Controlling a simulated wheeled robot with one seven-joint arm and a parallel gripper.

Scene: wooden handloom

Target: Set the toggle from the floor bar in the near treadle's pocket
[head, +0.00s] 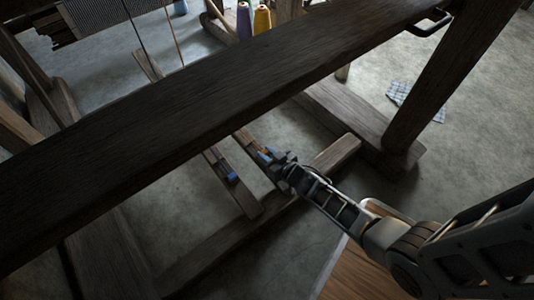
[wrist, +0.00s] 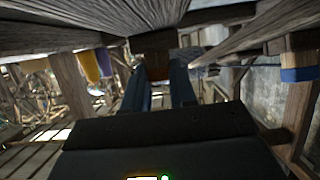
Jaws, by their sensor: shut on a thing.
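My gripper (head: 268,155) is low under the loom's dark beam, by the treadles. In the wrist view its two dark fingers (wrist: 159,88) are closed on a small brown wooden piece, which I take to be the toggle (wrist: 158,68). In the head view the toggle is mostly hidden by the fingers. One treadle (head: 248,203) is a narrow plank with a small blue piece (head: 232,177) on it. Another treadle (head: 246,139) runs partly under my gripper. I cannot make out the pocket, nor whether the toggle touches it.
A thick dark beam (head: 200,110) crosses above my gripper. A floor timber (head: 337,153) ends just right of it. A leaning post (head: 440,85) stands at right. Purple (head: 244,22) and yellow (head: 262,20) spools stand at the back. A checked cloth (head: 402,93) lies on the floor.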

